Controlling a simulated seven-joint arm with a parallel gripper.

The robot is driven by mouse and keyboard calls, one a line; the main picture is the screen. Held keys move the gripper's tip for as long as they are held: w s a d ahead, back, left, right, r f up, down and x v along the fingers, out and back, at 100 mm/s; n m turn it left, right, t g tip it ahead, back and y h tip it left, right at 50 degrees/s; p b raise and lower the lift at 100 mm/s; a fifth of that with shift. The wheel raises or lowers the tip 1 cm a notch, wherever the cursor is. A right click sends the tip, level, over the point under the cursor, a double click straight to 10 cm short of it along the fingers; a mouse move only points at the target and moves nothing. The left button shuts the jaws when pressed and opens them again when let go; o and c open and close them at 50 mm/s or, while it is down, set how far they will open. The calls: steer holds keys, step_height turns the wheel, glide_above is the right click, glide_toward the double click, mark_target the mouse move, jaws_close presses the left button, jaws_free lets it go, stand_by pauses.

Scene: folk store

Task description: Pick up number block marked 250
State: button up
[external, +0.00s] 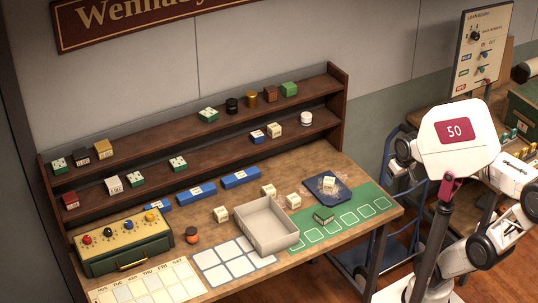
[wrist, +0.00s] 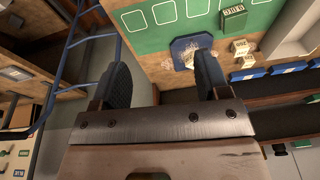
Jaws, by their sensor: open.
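Several small cream number blocks stand on the wooden table; their markings are too small to read, so I cannot tell which is 250. One cream block (external: 329,182) is on the dark blue tray (external: 341,202). Others include a cream block (external: 293,201), another cream block (external: 268,190) and one further left (external: 221,214).
An empty grey open box (external: 265,226) stands mid-table beside the green mat (external: 374,203). A blue cart frame (external: 408,185) stands right of the table.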

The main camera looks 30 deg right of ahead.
steer(key=w+a+f+m+g+y, duration=0.2)
steer(key=w+a+m+y, duration=0.15)
steer(key=w+a, duration=0.9)
steer(key=w+a+f+m+g+y, duration=0.1)
steer(key=w+a+f+m+y, duration=0.2)
steer(key=w+a, duration=0.95)
steer(key=m+g+y, duration=0.2)
steer(key=m+y, duration=0.3)
steer(key=m, duration=0.2)
glide_toward(221, 212)
steer(key=shift+g+y, duration=0.35)
steer(key=shift+g, duration=0.15)
steer(key=a+f, duration=0.1)
steer(key=w+a+f, duration=0.1)
steer(key=a+f, duration=0.1)
steer(key=shift+w+f, duration=0.15)
steer(key=shift+s+a+f+n+g, duration=0.3)
steer(key=shift+a+f+g, duration=0.2)
steer(key=shift+g, duration=0.2)
steer(key=shift+x, duration=2.5)
